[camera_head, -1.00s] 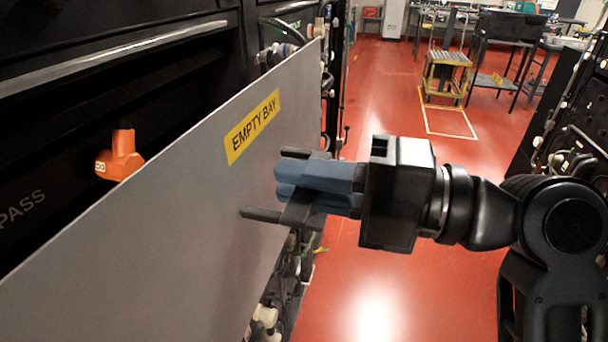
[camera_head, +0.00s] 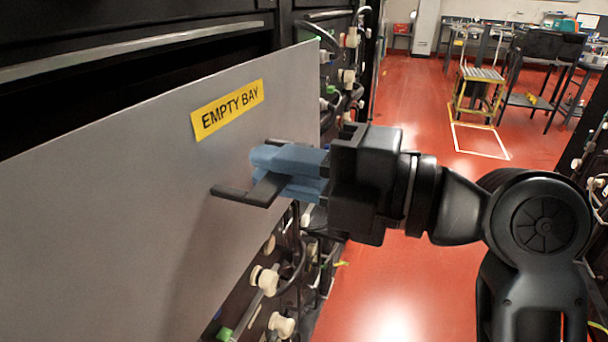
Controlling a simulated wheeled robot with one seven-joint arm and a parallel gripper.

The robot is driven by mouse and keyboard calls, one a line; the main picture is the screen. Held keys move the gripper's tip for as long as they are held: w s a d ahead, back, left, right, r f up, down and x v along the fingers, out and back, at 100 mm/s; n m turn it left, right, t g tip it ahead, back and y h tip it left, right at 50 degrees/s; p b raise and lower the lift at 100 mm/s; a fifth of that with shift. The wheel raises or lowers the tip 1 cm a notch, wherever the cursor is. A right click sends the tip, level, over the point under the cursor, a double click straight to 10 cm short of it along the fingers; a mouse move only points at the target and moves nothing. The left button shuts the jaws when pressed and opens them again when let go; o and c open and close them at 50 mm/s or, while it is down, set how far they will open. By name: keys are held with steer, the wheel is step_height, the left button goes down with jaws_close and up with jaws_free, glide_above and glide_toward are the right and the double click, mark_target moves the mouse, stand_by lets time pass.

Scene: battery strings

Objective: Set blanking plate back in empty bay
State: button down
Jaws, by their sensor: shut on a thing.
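The blanking plate (camera_head: 110,195) is a large flat grey panel with a yellow "EMPTY BAY" label (camera_head: 227,109). It stands tilted across the left of the view, in front of the black rack. My gripper (camera_head: 275,172), with blue fingers, is shut on the plate's dark handle (camera_head: 245,195) near the plate's right end. The plate's left end runs out of the picture. A dark opening (camera_head: 140,75) in the rack shows above the plate's top edge. The plate hides the lower part of the opening, so I cannot tell whether it touches the rack.
A silver rail (camera_head: 130,52) runs along the rack above the opening. Cables and white connectors (camera_head: 267,280) are close behind and below the plate's right end. The red aisle floor (camera_head: 400,270) is clear. A yellow step stool (camera_head: 480,88) and benches stand at the back.

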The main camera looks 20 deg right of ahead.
mark_target(242, 160)
steer(key=shift+r+b+x, duration=0.1)
steer(key=shift+b+x, duration=0.3)
steer(key=shift+x, duration=1.35)
steer(key=shift+r+b+x, duration=0.15)
steer(key=shift+b+x, duration=0.25)
steer(key=shift+x, duration=1.35)
steer(key=w+a+b, duration=0.1)
steer(key=a+f+b, duration=0.1)
steer(key=shift+w+a+f+b, duration=0.1)
steer(key=shift+w+a+b, duration=0.1)
steer(key=shift+w+b, duration=0.15)
steer(key=shift+f, duration=0.2)
steer(key=shift+r, duration=0.1)
steer(key=shift+h+p, duration=0.3)
steer(key=shift+p, duration=0.25)
steer(key=c, duration=1.1)
jaws_free()
steer(key=shift+f, duration=0.25)
